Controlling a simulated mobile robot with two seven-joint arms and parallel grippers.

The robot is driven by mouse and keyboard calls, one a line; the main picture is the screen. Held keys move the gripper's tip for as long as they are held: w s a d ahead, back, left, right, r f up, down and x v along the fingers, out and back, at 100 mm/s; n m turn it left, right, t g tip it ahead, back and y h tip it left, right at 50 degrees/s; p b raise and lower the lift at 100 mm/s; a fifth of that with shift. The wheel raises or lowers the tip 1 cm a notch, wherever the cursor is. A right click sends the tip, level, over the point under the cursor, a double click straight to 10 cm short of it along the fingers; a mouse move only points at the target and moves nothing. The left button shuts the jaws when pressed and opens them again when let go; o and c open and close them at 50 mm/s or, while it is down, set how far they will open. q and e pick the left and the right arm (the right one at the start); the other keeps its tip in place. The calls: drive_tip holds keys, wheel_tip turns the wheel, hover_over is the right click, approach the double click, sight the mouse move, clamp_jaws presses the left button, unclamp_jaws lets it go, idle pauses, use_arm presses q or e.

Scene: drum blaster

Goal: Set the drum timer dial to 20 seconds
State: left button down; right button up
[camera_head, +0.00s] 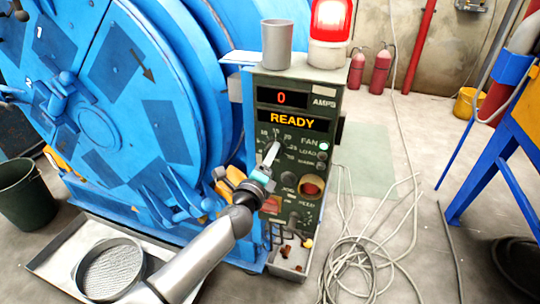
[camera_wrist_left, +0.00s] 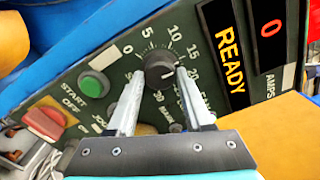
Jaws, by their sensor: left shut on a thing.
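The timer dial is a dark round knob (camera_wrist_left: 160,62) with a printed scale of 0, 5, 10, 15, 20 and up around it. It sits on the dark green control panel (camera_head: 293,117). My left gripper (camera_head: 270,152) reaches the panel from below; in the left wrist view its two metal fingers (camera_wrist_left: 160,76) are on either side of the knob, shut on it. A light mark at the knob's edge faces roughly between 15 and 20, but the fingers hide part of it and I cannot read the setting exactly. My right gripper is not in view.
The panel's displays read 0 (camera_head: 282,98) and READY (camera_head: 292,120). A green button (camera_wrist_left: 95,84) and a red switch (camera_wrist_left: 46,124) are near the dial. A grey cup (camera_head: 277,45) and a lit red beacon (camera_head: 330,20) stand on top. The blue drum (camera_head: 110,60) is left.

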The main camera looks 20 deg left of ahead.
use_arm(q)
drive_tip(key=m+p, duration=0.1)
drive_tip(key=m, duration=0.6)
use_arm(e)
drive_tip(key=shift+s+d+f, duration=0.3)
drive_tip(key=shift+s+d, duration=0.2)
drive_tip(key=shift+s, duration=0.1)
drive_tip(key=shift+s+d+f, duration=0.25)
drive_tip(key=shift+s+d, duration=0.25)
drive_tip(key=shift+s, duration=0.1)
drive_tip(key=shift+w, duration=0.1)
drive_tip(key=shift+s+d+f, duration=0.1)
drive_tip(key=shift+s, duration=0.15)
use_arm(q)
drive_tip(key=shift+c, duration=1.6)
unclamp_jaws()
drive_tip(key=shift+s, duration=0.1)
